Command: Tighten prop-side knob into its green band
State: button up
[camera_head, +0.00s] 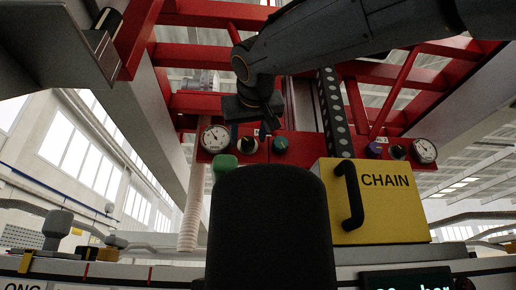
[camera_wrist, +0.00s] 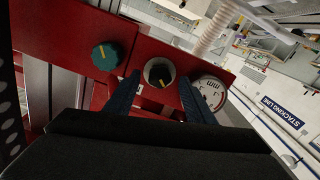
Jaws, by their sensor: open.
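In the head view my gripper (camera_head: 249,131) is in front of the red panel, at the same black knob (camera_head: 247,145), between the left gauge (camera_head: 215,138) and a teal knob (camera_head: 280,144). I cannot tell which knob is the prop-side one.
A purple knob (camera_head: 374,150), a black knob (camera_head: 397,151) and another gauge (camera_head: 424,151) are on the right. A yellow CHAIN box (camera_head: 395,200) with a black handle stands below. A green knob-like piece (camera_head: 223,165) is under the left gauge. Red beams (camera_head: 205,103) surround my arm.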

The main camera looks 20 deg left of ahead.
jog(key=b+v, duration=0.1)
jog(key=v, duration=0.6)
jog(key=shift+s, duration=0.2)
jog(key=shift+d, duration=0.1)
